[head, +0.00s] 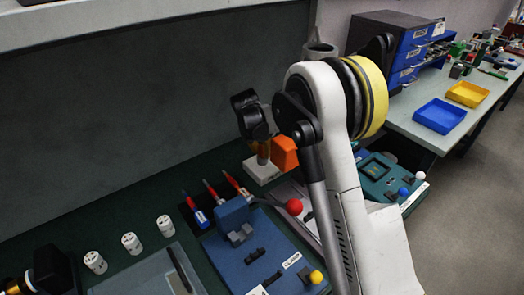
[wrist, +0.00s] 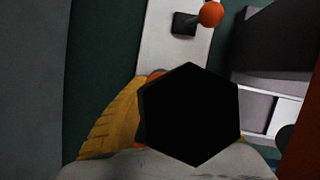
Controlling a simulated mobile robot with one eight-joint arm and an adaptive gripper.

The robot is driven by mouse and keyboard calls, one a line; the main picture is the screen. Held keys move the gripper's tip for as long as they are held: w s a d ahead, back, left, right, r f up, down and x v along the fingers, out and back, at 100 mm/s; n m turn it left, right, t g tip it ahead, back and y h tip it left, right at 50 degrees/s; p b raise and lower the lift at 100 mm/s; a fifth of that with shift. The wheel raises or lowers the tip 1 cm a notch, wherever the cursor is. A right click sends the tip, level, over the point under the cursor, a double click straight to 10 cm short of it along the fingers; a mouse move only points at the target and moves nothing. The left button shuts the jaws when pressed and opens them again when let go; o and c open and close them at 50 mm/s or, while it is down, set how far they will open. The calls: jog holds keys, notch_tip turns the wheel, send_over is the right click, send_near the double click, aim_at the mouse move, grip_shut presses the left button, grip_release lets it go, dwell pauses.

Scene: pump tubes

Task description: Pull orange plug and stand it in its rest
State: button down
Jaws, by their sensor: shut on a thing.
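My gripper (head: 262,143) hangs under a black wrist joint, over a white block (head: 255,172) at the back of the bench in the head view. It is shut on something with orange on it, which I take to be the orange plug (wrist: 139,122). In the wrist view only slivers of orange show beside a large black hexagon that hides most of the grasp. A yellow ribbed part (wrist: 105,125) lies to the left of the hexagon. Whether the plug touches the white block is hidden. I cannot make out the plug's rest.
An orange block (head: 284,152) stands just right of my gripper. Red-tipped tools (head: 212,190), a blue fixture (head: 236,215) and a red ball knob (head: 294,207) are in front. White cylinders (head: 131,242) stand at the left. A grey wall rises behind.

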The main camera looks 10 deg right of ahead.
jog(key=shift+f, duration=0.3)
jog(key=c, duration=1.2)
grip_release()
jog(key=v, duration=1.2)
